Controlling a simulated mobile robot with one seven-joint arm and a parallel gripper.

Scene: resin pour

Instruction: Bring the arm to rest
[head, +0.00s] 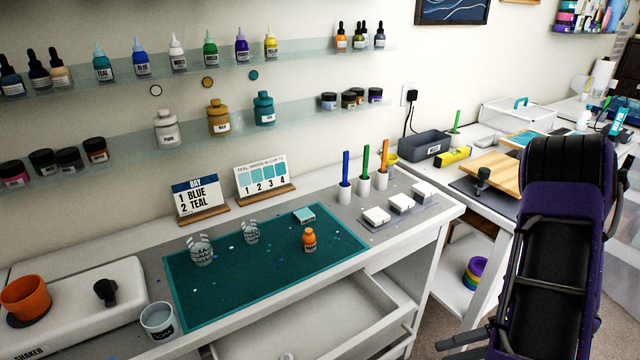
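My arm, purple and black, stands folded at the right of the head view, in front of the right-hand bench. Dark grey finger-like bars of my gripper (462,345) show at the bottom edge, pointing left, low beside the white workbench (425,240). The gripper is partly cut off by the frame, and whether it is open or shut is unclear. I see nothing held in it.
A drawer (310,325) under the workbench stands open. White blocks (401,203) and pen holders (380,180) stand on the bench's right part. A grey bin (424,145) and wooden board (492,172) are on the right bench. Glass shelves (120,82) hold bottles.

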